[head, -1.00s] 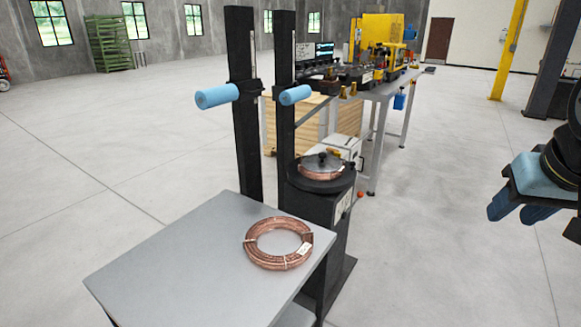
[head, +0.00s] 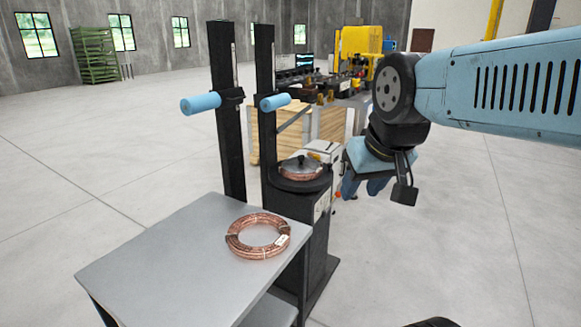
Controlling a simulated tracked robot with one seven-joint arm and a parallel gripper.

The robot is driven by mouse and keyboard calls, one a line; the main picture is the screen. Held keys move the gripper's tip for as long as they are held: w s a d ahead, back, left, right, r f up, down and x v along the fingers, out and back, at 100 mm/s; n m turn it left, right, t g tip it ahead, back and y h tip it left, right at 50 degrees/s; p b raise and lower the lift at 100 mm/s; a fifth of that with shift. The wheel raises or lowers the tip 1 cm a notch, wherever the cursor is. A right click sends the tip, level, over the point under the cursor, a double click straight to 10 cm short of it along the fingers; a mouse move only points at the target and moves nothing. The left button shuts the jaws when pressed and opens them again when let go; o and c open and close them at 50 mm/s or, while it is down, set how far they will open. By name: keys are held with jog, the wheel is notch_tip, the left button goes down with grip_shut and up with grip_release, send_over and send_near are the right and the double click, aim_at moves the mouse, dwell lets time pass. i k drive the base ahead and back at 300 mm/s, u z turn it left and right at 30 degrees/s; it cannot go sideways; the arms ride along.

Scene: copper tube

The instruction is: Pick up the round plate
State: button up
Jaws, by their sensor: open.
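The round plate (head: 303,165) is a dark grey disc with a small knob on top. It lies on a copper coil on the round turntable (head: 284,184) of a black machine stand, right of the table. My gripper (head: 361,190) is to the right of the plate, apart from it, with its blue fingers pointing down. It holds nothing that I can see. Part of the gripper is hidden behind its own wrist and camera parts.
A grey table (head: 165,262) in front bears a second copper coil (head: 233,246). Two black uprights with blue rollers (head: 201,103) stand behind it, left of the plate. A workbench with a yellow machine (head: 358,45) is behind. The floor at right is clear.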

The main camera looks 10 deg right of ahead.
aim_at(300, 165)
jog(key=u, duration=0.1)
jog(key=i, duration=1)
jog(key=z, duration=0.1)
